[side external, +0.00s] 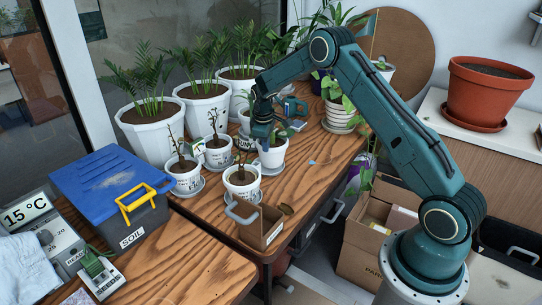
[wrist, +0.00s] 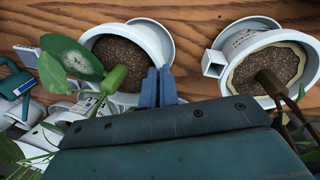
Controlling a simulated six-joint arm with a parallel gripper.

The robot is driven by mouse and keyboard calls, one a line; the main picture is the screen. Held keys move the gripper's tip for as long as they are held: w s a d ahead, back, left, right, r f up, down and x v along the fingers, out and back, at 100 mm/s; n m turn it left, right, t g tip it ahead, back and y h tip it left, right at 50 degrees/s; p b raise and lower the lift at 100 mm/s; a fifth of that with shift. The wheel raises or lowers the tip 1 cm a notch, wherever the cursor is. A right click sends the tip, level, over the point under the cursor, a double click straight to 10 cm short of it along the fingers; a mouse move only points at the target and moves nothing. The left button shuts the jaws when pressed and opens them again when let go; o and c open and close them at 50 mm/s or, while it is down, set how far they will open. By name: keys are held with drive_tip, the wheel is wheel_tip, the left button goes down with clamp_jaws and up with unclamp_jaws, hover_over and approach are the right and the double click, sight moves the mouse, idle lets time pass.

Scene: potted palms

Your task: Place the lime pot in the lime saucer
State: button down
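My gripper (side external: 265,128) is at a white pot (side external: 272,153) at the right end of the group on the wooden table. In the wrist view my gripper's blue fingers (wrist: 158,86) are close together at the right rim of this pot (wrist: 160,48), with the rim appearing to lie between them. The pot holds dark soil and a thick green stem with a round leaf. A pale saucer (wrist: 163,26) shows behind it in the wrist view. I cannot tell whether the pot is clear of it. No readable lime label shows on any pot or saucer.
Another white pot (wrist: 275,62) stands close on the right in the wrist view. More small pots (side external: 185,176) (side external: 242,182) crowd the table. Large palm pots (side external: 152,132) line the back. A blue soil bin (side external: 110,180) is left; bare wood (side external: 318,160) lies right.

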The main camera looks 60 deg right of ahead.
drive_tip(key=shift+f, duration=1.05)
drive_tip(key=c, duration=1.7)
unclamp_jaws()
drive_tip(key=r, duration=0.4)
drive_tip(key=a+r, duration=0.1)
drive_tip(key=r, duration=0.3)
drive_tip(key=a+r, duration=0.1)
drive_tip(key=r, duration=0.2)
drive_tip(key=shift+s+r, duration=0.35)
drive_tip(key=shift+r, duration=0.05)
